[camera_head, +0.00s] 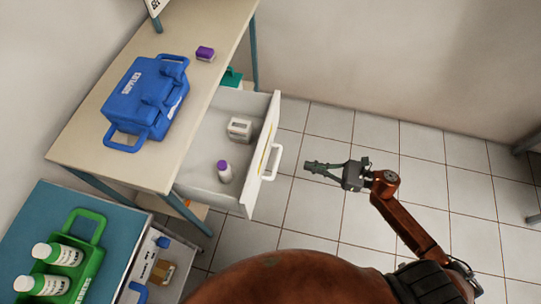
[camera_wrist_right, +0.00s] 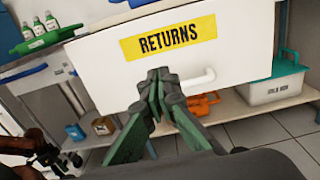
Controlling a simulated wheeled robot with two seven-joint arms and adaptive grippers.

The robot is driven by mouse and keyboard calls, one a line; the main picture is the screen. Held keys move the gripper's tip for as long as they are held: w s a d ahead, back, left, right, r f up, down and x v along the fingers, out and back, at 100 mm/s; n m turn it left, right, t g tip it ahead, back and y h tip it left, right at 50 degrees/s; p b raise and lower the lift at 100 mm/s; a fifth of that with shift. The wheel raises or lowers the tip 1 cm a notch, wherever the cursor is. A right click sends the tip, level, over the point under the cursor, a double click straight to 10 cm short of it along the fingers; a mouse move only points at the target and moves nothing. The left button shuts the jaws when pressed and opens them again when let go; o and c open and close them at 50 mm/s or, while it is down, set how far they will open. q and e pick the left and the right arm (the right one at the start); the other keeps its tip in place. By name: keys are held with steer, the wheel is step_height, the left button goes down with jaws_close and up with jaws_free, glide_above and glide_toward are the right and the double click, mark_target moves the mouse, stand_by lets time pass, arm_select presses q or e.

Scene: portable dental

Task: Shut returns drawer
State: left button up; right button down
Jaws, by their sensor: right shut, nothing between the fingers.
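The white returns drawer (camera_head: 208,160) is pulled out from under the table in the head view. Its front panel (camera_wrist_right: 115,75) bears a yellow "RETURNS" label (camera_wrist_right: 168,39) in the wrist view. A white bar handle (camera_head: 273,163) sticks out from the front. Inside are a white box (camera_head: 239,129) and a purple-capped bottle (camera_head: 224,173). My right gripper (camera_head: 309,166) is shut and empty, just right of the handle and apart from it in the head view. In the wrist view its fingertips (camera_wrist_right: 158,78) point at the front. My left gripper (camera_wrist_right: 58,158) shows small and dark at lower left; its jaws are unclear.
A blue case (camera_head: 147,98) and a purple box (camera_head: 205,53) sit on the table. A blue-topped cart (camera_head: 120,222) with a green bottle carrier (camera_head: 90,248) stands at lower left. A teal-lidded bin (camera_wrist_right: 275,88) is on the lower shelf.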

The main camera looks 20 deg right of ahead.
mark_target(264, 156)
steer(key=b+x, duration=0.2)
steer(key=x, duration=1)
steer(key=shift+w+a, duration=0.2)
steer(key=shift+a, duration=0.05)
arm_select(q)
steer(key=w+d+r, duration=0.1)
steer(key=w+r, duration=0.2)
steer(key=r, duration=0.3)
steer(key=shift+w+d, duration=0.35)
steer(key=shift+d, duration=0.05)
arm_select(e)
steer(key=shift+w+a, duration=0.3)
steer(key=shift+a, duration=0.15)
